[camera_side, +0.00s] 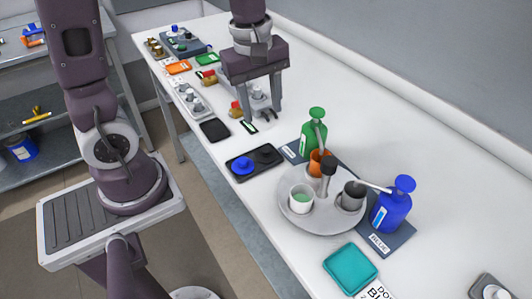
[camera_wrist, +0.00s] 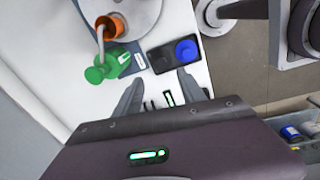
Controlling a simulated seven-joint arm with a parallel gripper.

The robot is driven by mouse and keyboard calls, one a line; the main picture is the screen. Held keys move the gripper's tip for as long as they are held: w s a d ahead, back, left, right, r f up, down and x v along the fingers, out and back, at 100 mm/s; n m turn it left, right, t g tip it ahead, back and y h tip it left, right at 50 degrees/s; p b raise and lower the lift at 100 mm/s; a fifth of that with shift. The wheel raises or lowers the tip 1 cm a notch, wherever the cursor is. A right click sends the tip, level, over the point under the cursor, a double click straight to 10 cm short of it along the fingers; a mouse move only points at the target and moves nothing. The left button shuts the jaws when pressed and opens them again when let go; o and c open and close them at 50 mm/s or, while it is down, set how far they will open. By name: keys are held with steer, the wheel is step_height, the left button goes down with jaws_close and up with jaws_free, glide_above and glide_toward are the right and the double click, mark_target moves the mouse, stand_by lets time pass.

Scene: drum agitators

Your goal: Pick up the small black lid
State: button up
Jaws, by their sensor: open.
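The small black lid (camera_side: 267,154) lies on the right part of a dark tray (camera_side: 231,175), beside a blue lid (camera_side: 243,166). In the wrist view the black lid (camera_wrist: 160,62) is dark on dark and hard to make out, left of the blue lid (camera_wrist: 187,49). My gripper (camera_side: 260,120) is open and empty, fingers pointing down, beyond the tray in the side view. In the wrist view its fingertips (camera_wrist: 158,77) are spread just below the tray in the picture, apart from it.
A green bottle (camera_side: 313,138) stands close to the tray. A round grey platter (camera_side: 318,227) holds cups, and a blue bottle (camera_side: 391,207) stands beside it. A black square pad (camera_side: 214,130) and several small parts lie farther back.

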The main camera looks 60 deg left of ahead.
mark_target(266, 149)
steer(key=f+n, duration=0.1)
steer(key=f, duration=0.1)
steer(key=w+a+f+n, duration=0.1)
steer(key=f+n, duration=0.1)
steer(key=w+f+n+g, duration=0.1)
steer(key=f, duration=0.1)
steer(key=shift+w+a+n, duration=0.15)
steer(key=shift+a+n, duration=0.1)
steer(key=shift+n, duration=0.15)
steer(key=f, duration=0.6)
steer(key=shift+s+d+f, duration=0.25)
steer(key=shift+s+f, duration=0.05)
steer(key=shift+s, duration=0.05)
jaws_close()
